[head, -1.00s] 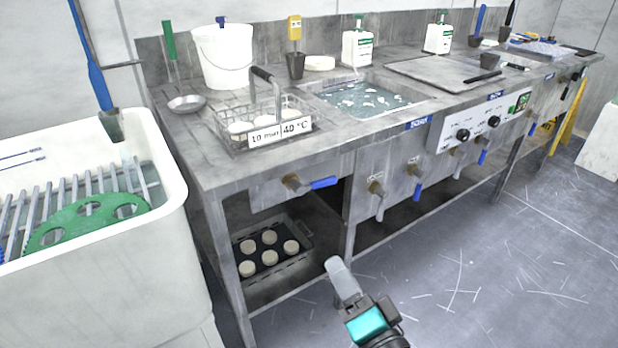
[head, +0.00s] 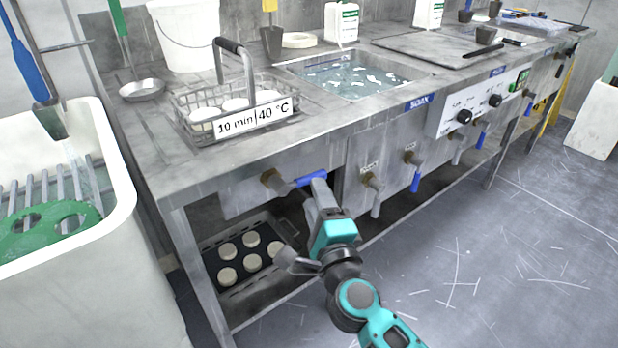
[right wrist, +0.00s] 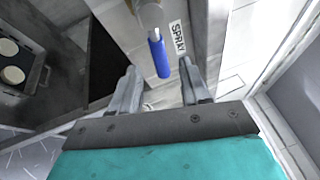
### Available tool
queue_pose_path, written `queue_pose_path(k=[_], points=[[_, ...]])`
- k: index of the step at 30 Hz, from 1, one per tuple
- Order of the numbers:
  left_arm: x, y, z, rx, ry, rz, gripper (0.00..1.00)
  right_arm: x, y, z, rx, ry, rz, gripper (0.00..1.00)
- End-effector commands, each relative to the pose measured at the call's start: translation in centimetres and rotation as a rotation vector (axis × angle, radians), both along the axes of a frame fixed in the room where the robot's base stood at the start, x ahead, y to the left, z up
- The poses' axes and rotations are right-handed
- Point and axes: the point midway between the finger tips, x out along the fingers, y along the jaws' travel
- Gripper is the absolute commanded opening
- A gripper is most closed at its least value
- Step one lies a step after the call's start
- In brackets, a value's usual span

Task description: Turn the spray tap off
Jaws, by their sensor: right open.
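The spray tap (head: 270,179) is on the front panel at the left end of the bench in the head view. Its blue lever (head: 308,180) points right, about level along the panel. In the right wrist view the blue lever (right wrist: 158,55) lies between my fingers, beside a label reading SPRAY (right wrist: 178,38). My right gripper (head: 319,187) is open, its fingertips (right wrist: 158,75) on either side of the lever's end. I cannot tell whether they touch it. In the head view the gripper hides the lever's tip. My left gripper is not in view.
Two more taps (head: 372,182) (head: 411,160) stick out of the panel to the right. A wire basket (head: 282,108) stands on the bench above. A tray of pale discs (head: 262,293) sits on the shelf below.

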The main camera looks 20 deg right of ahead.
Motion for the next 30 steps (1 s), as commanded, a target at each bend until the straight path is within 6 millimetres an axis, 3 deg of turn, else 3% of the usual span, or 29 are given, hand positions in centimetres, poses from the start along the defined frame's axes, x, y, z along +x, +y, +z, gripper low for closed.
queue_pose_path(k=[3,9,22,30], points=[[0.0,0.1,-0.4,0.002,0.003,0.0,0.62,2.2,-0.1,0.3,-0.001,-0.003,-0.002,0.46],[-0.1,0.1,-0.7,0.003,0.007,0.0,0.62,4.7,-0.2,0.6,-0.001,-0.002,-0.001,0.46],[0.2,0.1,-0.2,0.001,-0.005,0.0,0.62,5.7,-0.3,0.8,-0.001,0.0,0.0,0.46],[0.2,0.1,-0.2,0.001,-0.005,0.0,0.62,5.6,-0.3,0.8,-0.001,0.0,0.0,0.22]])
